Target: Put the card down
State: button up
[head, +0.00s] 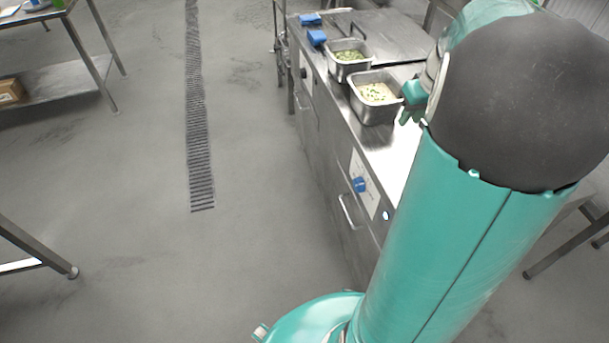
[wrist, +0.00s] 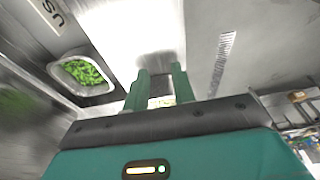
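My gripper (wrist: 162,72) shows in the wrist view with its two green fingers apart and a gap between them. I see no card held in that gap. A pale strip with dark letters "US" (wrist: 55,12) is at the upper left of the wrist view; I cannot tell whether it is the card or a label. In the head view my gripper (head: 411,112) is small, at the near right side of a steel pan of pale food (head: 362,113) on the counter, partly hidden by my arm. No card can be made out there.
The steel counter (head: 385,148) runs along the right, with a second pan of green food (head: 341,73) and blue items (head: 316,37) farther back. In the wrist view a pan of green food (wrist: 66,86) is left of my fingers. Open floor with a drain (head: 199,130) lies left.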

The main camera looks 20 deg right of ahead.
jog(key=s+a+r+n+t, duration=0.1)
jog(key=a+r, duration=0.2)
jog(key=a, duration=0.6)
jog(key=a+r, duration=0.2)
jog(key=a, duration=0.8)
jog(key=s+a+t, duration=0.1)
jog(key=s+a, duration=0.8)
jog(key=a, duration=0.4)
jog(key=shift+a+r+n+t, duration=0.15)
jog(key=shift+a+n+t, duration=0.15)
jog(key=shift+s, duration=0.2)
